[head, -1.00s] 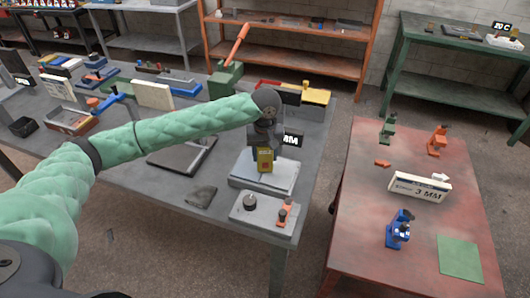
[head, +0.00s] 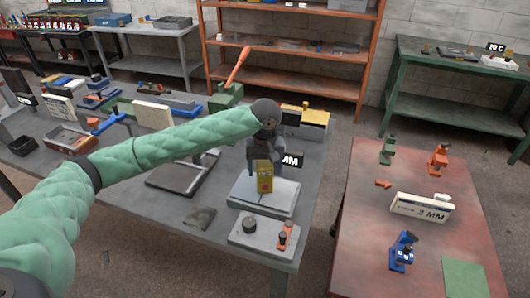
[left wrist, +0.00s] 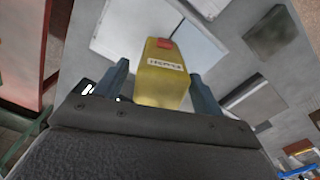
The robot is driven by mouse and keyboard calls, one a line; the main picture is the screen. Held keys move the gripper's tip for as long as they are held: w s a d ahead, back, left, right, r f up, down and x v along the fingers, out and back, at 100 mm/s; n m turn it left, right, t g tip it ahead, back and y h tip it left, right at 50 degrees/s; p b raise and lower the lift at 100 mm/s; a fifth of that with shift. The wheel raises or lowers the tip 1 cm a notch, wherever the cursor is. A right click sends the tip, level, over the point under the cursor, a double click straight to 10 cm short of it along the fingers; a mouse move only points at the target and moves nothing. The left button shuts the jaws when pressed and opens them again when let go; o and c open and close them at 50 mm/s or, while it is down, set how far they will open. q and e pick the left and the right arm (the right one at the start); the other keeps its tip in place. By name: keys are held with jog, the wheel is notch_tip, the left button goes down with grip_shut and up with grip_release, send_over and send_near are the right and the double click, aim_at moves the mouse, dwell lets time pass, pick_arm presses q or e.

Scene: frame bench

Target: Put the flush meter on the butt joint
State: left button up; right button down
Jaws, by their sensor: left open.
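The flush meter, a yellow block (head: 264,178) with a red patch, stands upright on a pale grey plate on the grey bench. The plate (head: 250,198) seems to carry the butt joint; its seam is hard to make out in the head view. In the left wrist view, pale panels (left wrist: 195,42) lie behind the meter. My left gripper (head: 262,158) is just above and behind the meter. In the left wrist view its two fingers are open, one on each side of the meter (left wrist: 161,80), with gaps visible. My right gripper is not in view.
A grey block with a black knob and an orange part (head: 264,235) sits in front of the plate. A "MM" sign (head: 291,160) stands close behind. A red table (head: 370,225) on the right holds a "3 MM" sign and small clamps. Several tools crowd the bench's left.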

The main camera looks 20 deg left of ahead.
pick_arm(q)
notch_tip(320, 180, up, 9)
jog(key=shift+r+b, duration=0.1)
jog(key=shift+b, duration=1.15)
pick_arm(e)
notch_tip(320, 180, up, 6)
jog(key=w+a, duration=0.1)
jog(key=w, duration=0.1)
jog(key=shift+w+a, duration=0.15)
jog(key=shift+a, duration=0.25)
